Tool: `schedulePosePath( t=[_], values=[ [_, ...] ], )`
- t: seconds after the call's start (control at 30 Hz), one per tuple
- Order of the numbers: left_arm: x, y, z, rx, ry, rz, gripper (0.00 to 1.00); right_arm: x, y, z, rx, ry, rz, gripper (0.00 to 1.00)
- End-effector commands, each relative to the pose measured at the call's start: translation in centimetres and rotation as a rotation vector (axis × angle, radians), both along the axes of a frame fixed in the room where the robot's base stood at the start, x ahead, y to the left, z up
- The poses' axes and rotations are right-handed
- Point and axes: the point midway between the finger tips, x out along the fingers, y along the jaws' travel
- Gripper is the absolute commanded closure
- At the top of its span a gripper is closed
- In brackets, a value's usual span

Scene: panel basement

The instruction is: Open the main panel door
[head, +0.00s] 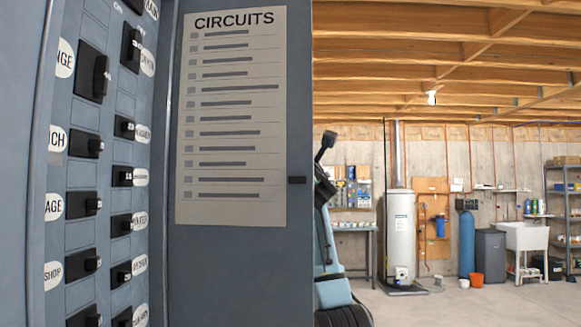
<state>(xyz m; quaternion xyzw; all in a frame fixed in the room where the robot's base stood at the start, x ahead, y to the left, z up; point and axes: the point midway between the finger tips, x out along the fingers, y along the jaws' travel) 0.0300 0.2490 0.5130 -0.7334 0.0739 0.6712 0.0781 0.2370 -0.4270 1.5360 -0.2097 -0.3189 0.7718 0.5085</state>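The main panel door (300,120) stands wide open at the centre, its inner face toward me with a CIRCUITS list (231,115) on it. A small black latch (297,180) sits at its right edge. The panel's breaker face (88,185) is exposed at left, with black switches and white labels. My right gripper (324,160) shows just past the door's free edge, partly hidden behind the door; one dark finger points up. I cannot tell whether it touches the door or how far it is open. My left gripper is not in view.
Behind, on the right, lies an open concrete floor (470,308). A white water heater (399,235), a blue tank (466,243), a grey bin (490,254), an orange bucket (477,280), a sink (525,237) and shelving (562,215) stand along the back.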

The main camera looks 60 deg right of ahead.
Motion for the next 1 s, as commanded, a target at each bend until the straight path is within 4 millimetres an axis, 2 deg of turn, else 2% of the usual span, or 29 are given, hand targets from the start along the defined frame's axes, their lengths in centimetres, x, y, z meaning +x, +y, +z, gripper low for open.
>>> schedulePosePath(
  t=[0.5, 0.53, 0.67, 0.7, 1.0],
  values=[
    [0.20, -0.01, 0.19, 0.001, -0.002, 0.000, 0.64, 0.12, -0.25, -0.16, -0.004, -0.003, 0.021, 1.00],
    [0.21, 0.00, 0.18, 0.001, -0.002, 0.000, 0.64, 0.12, -0.25, -0.16, -0.004, -0.003, 0.021, 0.83],
    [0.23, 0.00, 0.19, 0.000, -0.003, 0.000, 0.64, 0.11, -0.26, -0.13, -0.003, -0.002, 0.021, 0.66],
    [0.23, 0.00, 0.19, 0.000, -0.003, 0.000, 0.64, 0.10, -0.26, -0.12, -0.003, -0.002, 0.021, 0.64],
    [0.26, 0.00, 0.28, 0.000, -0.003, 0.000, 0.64, 0.08, -0.28, 0.04, -0.001, -0.003, 0.019, 0.64]
  ],
)
